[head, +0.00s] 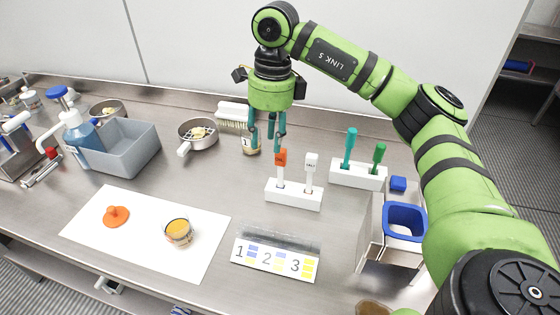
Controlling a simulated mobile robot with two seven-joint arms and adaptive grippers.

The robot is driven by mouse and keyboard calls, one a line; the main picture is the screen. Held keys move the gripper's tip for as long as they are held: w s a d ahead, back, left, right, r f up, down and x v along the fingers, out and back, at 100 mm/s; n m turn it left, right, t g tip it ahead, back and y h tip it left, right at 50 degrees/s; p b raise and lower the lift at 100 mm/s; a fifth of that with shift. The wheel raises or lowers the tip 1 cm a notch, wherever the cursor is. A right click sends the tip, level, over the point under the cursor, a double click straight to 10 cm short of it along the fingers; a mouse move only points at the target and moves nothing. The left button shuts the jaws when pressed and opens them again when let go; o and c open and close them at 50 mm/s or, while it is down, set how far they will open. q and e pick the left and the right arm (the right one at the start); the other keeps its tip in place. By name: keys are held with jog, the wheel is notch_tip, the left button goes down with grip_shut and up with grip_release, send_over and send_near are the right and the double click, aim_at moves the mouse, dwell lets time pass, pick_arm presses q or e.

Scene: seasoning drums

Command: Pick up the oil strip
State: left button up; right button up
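A white holder (293,197) stands on the steel counter with two upright strips in it. One strip has an orange handle (281,158) with a small dark label. The other has a white handle (311,160) with a small label. I cannot read either label surely, so I cannot tell from text which is the oil strip. My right gripper (266,146) points down just above and slightly left of the orange handle. Its fingers are apart with nothing held between them, and one finger overlaps the orange handle's top in the picture. My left gripper is not in view.
A second white holder (357,175) with teal and green handles stands behind right. A small jar (251,146) and a brush (233,117) are behind the gripper. A numbered card (272,262) lies in front. A blue-rimmed bin (404,222) is right. A grey tub (127,150) is left.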

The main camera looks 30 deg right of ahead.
aim_at(281, 165)
jog(key=shift+d+r+h, duration=0.2)
jog(key=shift+d+h, duration=0.2)
jog(key=shift+d, duration=0.85)
jog(key=shift+d+f+m, duration=0.2)
jog(key=shift+d+m, duration=0.1)
jog(key=shift+d, duration=0.05)
jog(key=f, duration=0.3)
jog(key=f+p, duration=0.1)
jog(key=shift+s+a+f, duration=0.2)
jog(key=shift+s+f, duration=0.05)
notch_tip(281, 165, down, 6)
jog(key=shift+f+p, duration=0.2)
jog(key=shift+p, duration=0.7)
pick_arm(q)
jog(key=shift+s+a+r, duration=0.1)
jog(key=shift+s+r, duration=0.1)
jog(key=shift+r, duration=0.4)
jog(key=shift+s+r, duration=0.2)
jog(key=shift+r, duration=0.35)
pick_arm(e)
jog(key=c, duration=0.7)
